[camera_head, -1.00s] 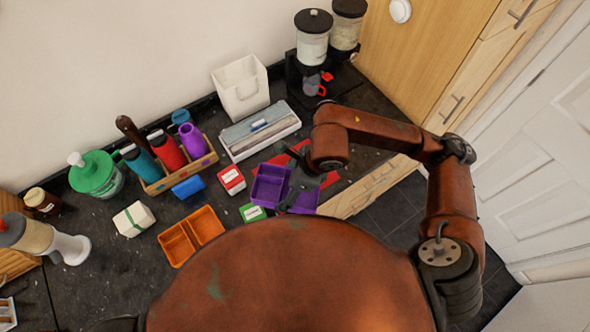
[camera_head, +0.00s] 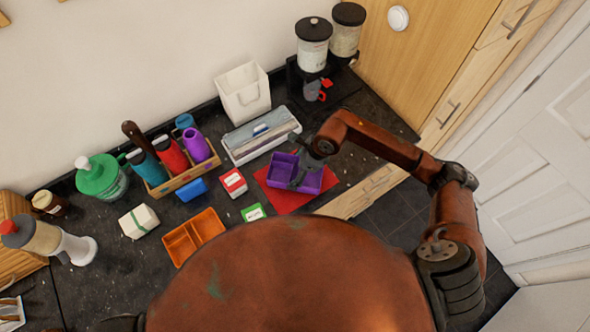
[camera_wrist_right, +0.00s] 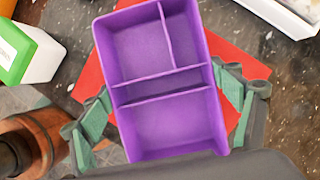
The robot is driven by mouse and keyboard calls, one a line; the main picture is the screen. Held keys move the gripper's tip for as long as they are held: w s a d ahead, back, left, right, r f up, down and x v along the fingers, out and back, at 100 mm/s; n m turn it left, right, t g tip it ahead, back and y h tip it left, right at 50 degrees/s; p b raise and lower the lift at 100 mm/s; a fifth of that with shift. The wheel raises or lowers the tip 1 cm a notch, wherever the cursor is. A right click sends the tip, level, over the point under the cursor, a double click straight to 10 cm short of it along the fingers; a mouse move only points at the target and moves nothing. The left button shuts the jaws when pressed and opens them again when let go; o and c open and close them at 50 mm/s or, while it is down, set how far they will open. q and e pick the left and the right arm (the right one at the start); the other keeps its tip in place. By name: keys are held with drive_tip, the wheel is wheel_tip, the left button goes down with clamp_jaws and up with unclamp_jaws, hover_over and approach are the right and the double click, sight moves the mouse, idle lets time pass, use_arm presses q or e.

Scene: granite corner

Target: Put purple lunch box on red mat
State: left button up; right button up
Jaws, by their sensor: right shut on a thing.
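The purple lunch box (camera_head: 284,163) is an open tray with dividers, and it appears over the red mat (camera_head: 281,201) at the right part of the counter. My right gripper (camera_head: 304,176) is shut on the lunch box. In the right wrist view the lunch box (camera_wrist_right: 168,124) sits between the green-padded fingers (camera_wrist_right: 165,110), and red mat (camera_wrist_right: 92,80) shows on both sides of it. I cannot tell whether the box touches the mat. My left gripper is not in view.
An orange divided tray (camera_head: 192,236), a red-and-white box (camera_head: 233,183) and a green-and-white box (camera_head: 253,212) stand left of the mat. A white-and-blue box (camera_head: 260,135) lies behind it. The counter's front edge is close to the mat.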

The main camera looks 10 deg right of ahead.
drive_tip(key=shift+f, duration=0.45)
drive_tip(key=o, duration=1.4)
drive_tip(key=shift+c, duration=0.2)
drive_tip(key=b+v, duration=0.2)
drive_tip(key=v, duration=1)
